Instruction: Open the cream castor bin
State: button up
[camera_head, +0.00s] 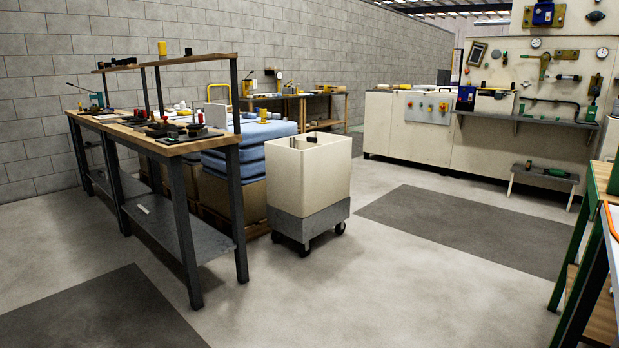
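The cream castor bin (309,182) stands upright in the middle of the head camera view, on a grey base (307,225) with dark castors on the concrete floor. It is a square, tall-sided box. Its top looks uncovered, with pale inner walls showing and a small dark part (311,139) near the back rim. I cannot tell from here what is inside it. My gripper is not in view.
A wooden-topped workbench (168,148) with dark legs stands left of the bin, close to it. Blue sacks (230,160) are stacked behind. A green-framed bench (592,215) is at the right edge. Open floor (420,290) lies in front and to the right.

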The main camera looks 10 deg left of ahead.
aim_at(308, 191)
jog(key=i, duration=3.4)
jog(key=z, duration=1.6)
jog(key=i, duration=3.8)
jog(key=u, duration=4)
